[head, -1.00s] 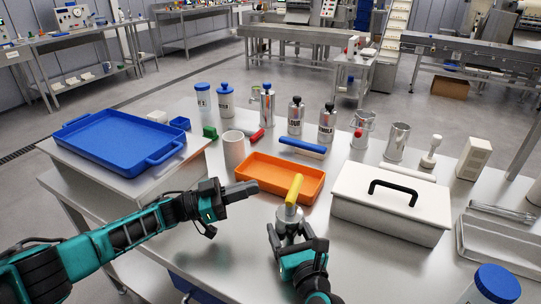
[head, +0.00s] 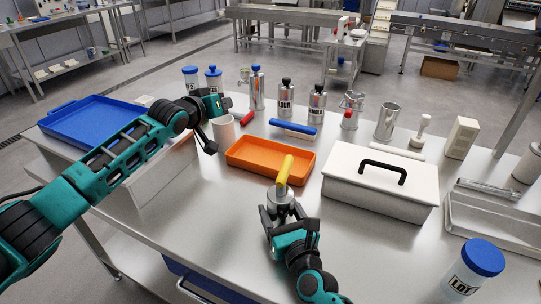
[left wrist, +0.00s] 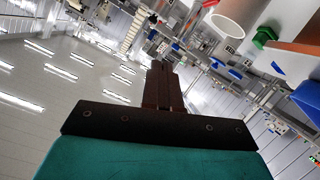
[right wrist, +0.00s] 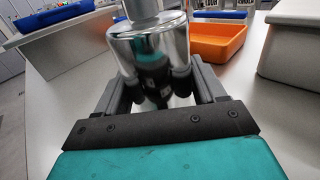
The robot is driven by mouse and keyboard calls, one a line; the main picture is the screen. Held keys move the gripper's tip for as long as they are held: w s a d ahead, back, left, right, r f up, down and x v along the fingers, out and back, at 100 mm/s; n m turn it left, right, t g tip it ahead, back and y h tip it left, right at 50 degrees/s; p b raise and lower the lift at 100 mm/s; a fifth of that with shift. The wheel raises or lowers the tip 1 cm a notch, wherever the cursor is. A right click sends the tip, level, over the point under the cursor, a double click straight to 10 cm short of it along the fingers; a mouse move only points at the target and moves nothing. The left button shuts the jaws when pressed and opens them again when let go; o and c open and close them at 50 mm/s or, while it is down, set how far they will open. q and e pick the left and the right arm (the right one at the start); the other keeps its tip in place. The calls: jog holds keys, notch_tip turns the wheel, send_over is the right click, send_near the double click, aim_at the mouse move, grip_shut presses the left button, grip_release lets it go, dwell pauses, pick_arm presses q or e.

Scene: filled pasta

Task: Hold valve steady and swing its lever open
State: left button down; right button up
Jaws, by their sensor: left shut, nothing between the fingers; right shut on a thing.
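The valve has a shiny metal body (head: 280,196) and a yellow lever (head: 285,170) on top, which points toward the far side of the table. The right wrist view shows the round metal body (right wrist: 150,45) close up between my right fingers, but not the lever. My right gripper (head: 281,212) is shut on the valve body near the table's front. My left gripper (head: 215,104) is raised behind and left of the valve, above and near a pale mug, well apart from the lever. Its fingers (left wrist: 163,85) are shut and empty in the left wrist view.
An orange tray (head: 270,167) lies just behind the valve. A white box (head: 345,187) with a black handle stands to the right. The pale mug (head: 223,135), a blue-handled tool (head: 293,129) and several bottles stand behind. A blue tray (head: 62,130) is at left. The front left tabletop is clear.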

aim_at(285, 174)
pick_arm(q)
jog(key=s+d+r+m+g, duration=0.2)
jog(key=s+g, duration=0.3)
jog(key=s, duration=0.3)
jog(key=s+d+r+m+g, duration=0.2)
jog(key=s+g, duration=0.4)
jog(key=s, duration=0.1)
jog(key=d+f, duration=0.8)
jog(key=f, duration=0.1)
jog(key=shift+w+d+h, duration=0.25)
jog(key=shift+w+h, duration=0.15)
